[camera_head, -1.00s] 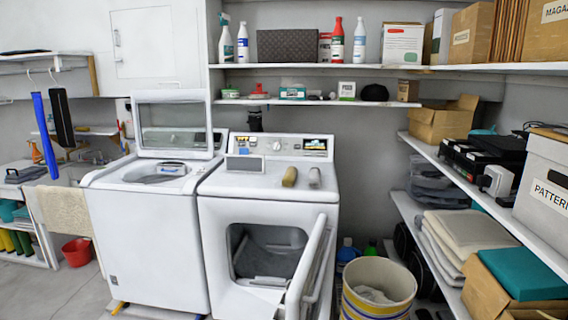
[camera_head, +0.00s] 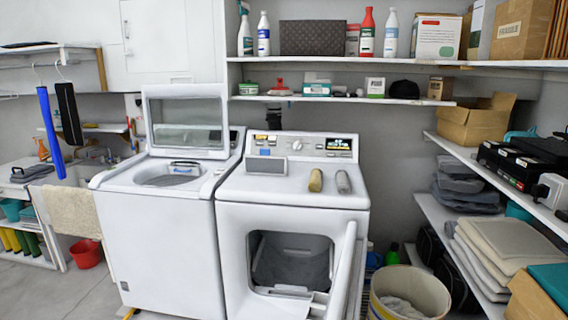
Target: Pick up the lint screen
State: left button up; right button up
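A white dryer (camera_head: 290,220) stands in the middle with its front door (camera_head: 343,270) swung open. A grey-framed rectangular piece (camera_head: 267,166) leans up at the left of its top, below the control panel (camera_head: 300,146); I cannot tell if this is the lint screen. A pale slotted part (camera_head: 285,291) lies at the lower lip of the drum opening (camera_head: 292,262); I cannot tell if it is the lint screen either. A tan brush-like item (camera_head: 315,180) and a grey one (camera_head: 343,182) lie on the dryer top. Neither of my grippers shows.
A top-loading washer (camera_head: 160,230) with its lid up stands left of the dryer. A round bin (camera_head: 408,290) stands close right of the open door. Loaded shelves (camera_head: 480,176) line the right wall.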

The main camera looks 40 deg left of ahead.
aim_at(264, 163)
jog(key=j+z, duration=0.25)
jog(key=j, duration=0.65)
jog(key=k+j+z, duration=0.2)
jog(key=j, duration=0.75)
jog(key=i, duration=0.15)
